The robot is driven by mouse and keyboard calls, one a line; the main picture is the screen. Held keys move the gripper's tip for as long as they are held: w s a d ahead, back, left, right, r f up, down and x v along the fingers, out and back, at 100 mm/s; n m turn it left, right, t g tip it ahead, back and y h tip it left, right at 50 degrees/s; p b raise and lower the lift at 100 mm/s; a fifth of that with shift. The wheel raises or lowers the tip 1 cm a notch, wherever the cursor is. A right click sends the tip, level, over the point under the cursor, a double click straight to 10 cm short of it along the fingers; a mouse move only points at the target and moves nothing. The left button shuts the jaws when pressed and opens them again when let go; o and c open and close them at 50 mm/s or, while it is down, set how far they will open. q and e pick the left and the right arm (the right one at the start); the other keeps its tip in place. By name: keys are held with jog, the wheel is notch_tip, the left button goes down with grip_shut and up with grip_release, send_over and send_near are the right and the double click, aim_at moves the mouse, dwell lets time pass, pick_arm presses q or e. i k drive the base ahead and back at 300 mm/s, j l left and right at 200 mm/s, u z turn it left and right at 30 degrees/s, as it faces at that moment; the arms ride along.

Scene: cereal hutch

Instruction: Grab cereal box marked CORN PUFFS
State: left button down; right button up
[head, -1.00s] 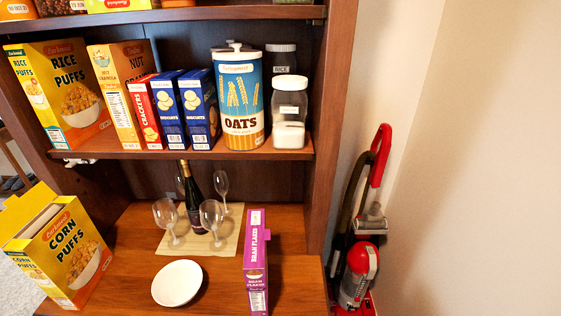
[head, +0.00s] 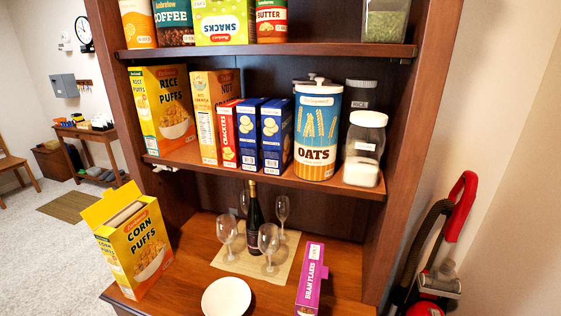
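The yellow CORN PUFFS box (head: 143,247) stands upright on the left end of the hutch's lower counter, near its edge. Its top flap is open, and a bowl of cereal is printed on its front. A similar yellow RICE PUFFS box (head: 163,112) stands on the shelf above it. Neither of my grippers is in the head view, and nothing touches the CORN PUFFS box.
The wooden counter (head: 185,284) also holds a white plate (head: 226,297), a purple BRAN FLAKES box (head: 310,279), a dark bottle (head: 254,220) and several glasses on a mat. A red vacuum cleaner (head: 440,275) stands right of the hutch. Open carpet (head: 50,245) lies to the left.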

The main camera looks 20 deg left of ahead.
aim_at(134, 243)
jog(key=u, duration=1.85)
jog(key=i+j+z, duration=0.2)
jog(key=z, duration=0.2)
jog(key=i+j+z, duration=0.1)
jog(key=j+z, duration=0.35)
